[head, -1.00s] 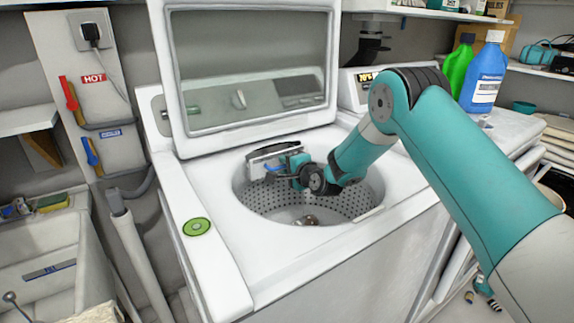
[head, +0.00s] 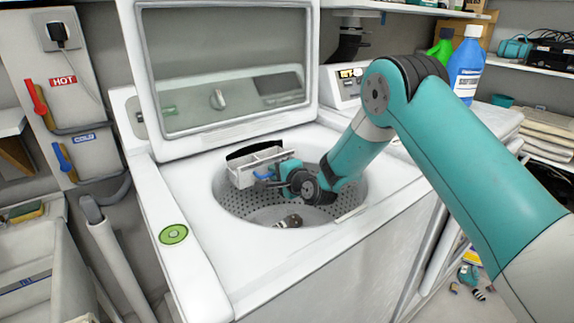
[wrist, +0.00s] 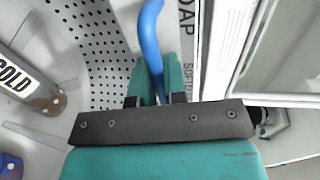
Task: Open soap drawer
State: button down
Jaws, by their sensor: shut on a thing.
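The soap drawer (head: 243,177) is white and sits at the back left rim of the washer's drum. It is pulled out, with its open compartments showing and a dark slot behind it. My gripper (head: 273,176) is at the drawer's front, shut on its blue handle (head: 262,177). In the wrist view, the blue handle (wrist: 151,35) runs between the teal fingers of my gripper (wrist: 154,80). The drawer's front (wrist: 188,45) there carries the letters "OAP" and "SOFT", partly cut off.
The washer's lid (head: 225,70) stands open behind the drum (head: 270,208). A small dark and light item (head: 290,221) lies on the drum floor. A green disc (head: 173,234) is on the washer's left top edge. Bottles (head: 466,65) stand at the right.

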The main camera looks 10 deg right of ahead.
jog(key=shift+s, duration=0.15)
jog(key=c, duration=1.2)
grip_release()
